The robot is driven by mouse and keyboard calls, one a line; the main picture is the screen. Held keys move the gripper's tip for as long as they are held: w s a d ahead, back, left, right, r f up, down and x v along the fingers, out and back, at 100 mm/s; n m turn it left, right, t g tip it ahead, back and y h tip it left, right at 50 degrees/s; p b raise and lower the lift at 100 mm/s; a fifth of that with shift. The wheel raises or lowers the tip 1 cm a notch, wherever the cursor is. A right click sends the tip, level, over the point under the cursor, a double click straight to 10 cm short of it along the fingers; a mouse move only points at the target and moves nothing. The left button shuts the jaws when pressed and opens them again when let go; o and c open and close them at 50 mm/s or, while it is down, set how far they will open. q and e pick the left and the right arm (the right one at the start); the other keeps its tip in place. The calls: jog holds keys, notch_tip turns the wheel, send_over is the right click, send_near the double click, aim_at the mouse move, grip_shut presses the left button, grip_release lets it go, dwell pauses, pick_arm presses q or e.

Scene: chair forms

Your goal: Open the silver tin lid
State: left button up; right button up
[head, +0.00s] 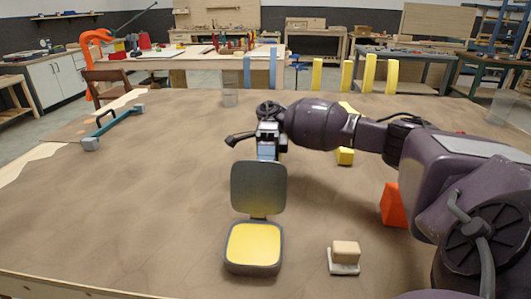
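The tin (254,248) stands on the table in the front middle of the head view. It has a dark grey rim and a yellow inside. Its grey lid (258,187) stands up nearly upright at the tin's back edge, so the tin is open. My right gripper (267,153) is just behind the lid's top edge, reaching in from the right. The lid may hide its fingertips, and I cannot tell whether they are open or touching the lid. My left gripper is not in view.
A beige block on a pale base (345,256) sits right of the tin. An orange block (393,206) and a small yellow block (345,156) lie near my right arm.

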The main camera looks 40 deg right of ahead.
pick_arm(q)
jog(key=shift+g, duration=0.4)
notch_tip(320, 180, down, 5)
jog(key=b, duration=0.5)
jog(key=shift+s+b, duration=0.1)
jog(key=shift+b, duration=0.2)
pick_arm(e)
jog(key=v, duration=0.5)
jog(key=shift+w+d, duration=0.25)
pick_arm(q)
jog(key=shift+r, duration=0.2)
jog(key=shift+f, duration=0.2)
